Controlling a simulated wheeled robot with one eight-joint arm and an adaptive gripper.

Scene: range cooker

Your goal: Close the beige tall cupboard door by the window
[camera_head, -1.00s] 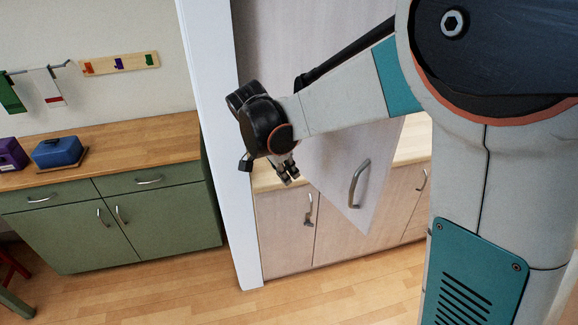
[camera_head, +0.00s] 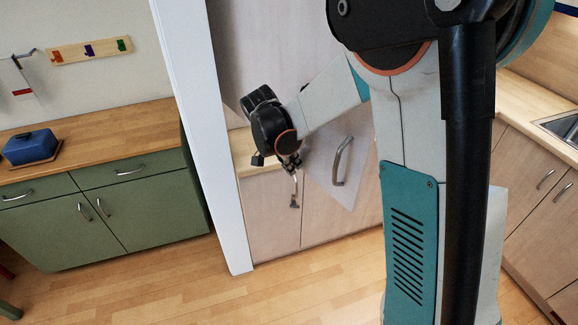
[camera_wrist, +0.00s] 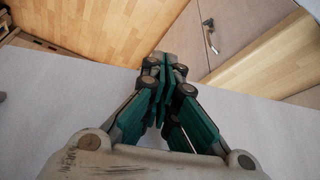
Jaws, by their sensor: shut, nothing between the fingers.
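The beige cupboard door (camera_head: 325,168) stands open in the head view, its lower corner angled out over the lower cabinets. It carries a curved metal handle (camera_head: 341,160). My arm covers its upper part, and no window is visible. My gripper (camera_head: 291,164) is shut and empty at the door's left edge, left of the handle; I cannot tell if it touches. In the wrist view the shut fingers (camera_wrist: 165,65) point over a pale flat panel (camera_wrist: 70,90), probably this door, toward the wooden floor and a cabinet front.
Beige lower cabinets (camera_head: 270,215) with a wooden worktop stand behind the door. A white post (camera_head: 192,130) rises left of my gripper. A green cabinet (camera_head: 110,205) bearing a blue box (camera_head: 30,147) is further left. A sink (camera_head: 562,125) is at right. Wooden floor (camera_head: 310,285) is open in front.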

